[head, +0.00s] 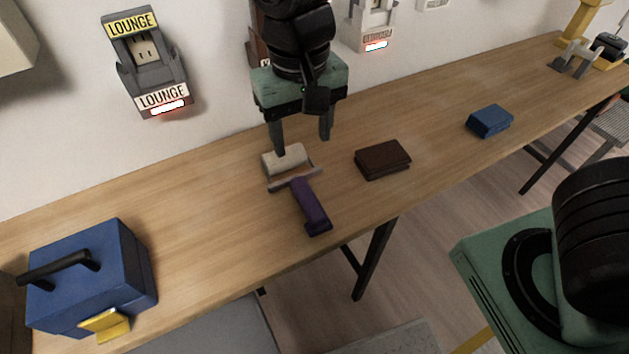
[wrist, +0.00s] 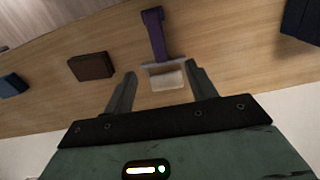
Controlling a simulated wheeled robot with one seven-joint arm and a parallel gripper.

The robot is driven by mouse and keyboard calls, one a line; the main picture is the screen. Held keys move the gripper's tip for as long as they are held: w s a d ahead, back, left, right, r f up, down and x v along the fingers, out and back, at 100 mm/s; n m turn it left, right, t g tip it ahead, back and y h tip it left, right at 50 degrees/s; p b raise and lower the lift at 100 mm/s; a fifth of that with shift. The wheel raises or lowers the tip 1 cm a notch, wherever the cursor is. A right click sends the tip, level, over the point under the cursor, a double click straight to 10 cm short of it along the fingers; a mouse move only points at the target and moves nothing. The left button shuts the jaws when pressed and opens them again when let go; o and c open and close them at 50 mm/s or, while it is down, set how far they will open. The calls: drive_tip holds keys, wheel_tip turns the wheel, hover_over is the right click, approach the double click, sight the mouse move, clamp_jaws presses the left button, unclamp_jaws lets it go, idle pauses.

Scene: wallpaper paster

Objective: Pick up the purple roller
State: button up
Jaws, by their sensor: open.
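The purple roller (head: 311,205) lies on the wooden table, its purple handle toward the table's front edge and its pale roller head (head: 286,160) toward the wall. My gripper (head: 304,146) is open above the table, with its fingers pointing down. In the head view its left finger overlaps the roller head. In the wrist view the purple handle (wrist: 154,32) and the roller head (wrist: 166,78) show ahead of the gap between the open fingers (wrist: 161,82). Nothing is held. I cannot tell whether a finger touches the roller.
A dark brown block (head: 382,159) lies right of the roller, and a blue block (head: 489,121) lies farther right. A blue toolbox (head: 92,276) stands at the left end. Wall-mounted holders, one labelled LOUNGE (head: 148,62), hang behind. The table (head: 205,210) is bare between toolbox and roller.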

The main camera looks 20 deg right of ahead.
drive_tip(key=b, duration=0.1)
approach(307, 196)
wheel_tip(307, 196, down, 5)
drive_tip(key=shift+a+f, duration=0.1)
drive_tip(key=shift+f, duration=0.05)
drive_tip(key=shift+f+b, duration=0.55)
drive_tip(key=shift+f, duration=2.1)
drive_tip(key=shift+f, duration=0.25)
clamp_jaws()
drive_tip(key=shift+r, duration=0.1)
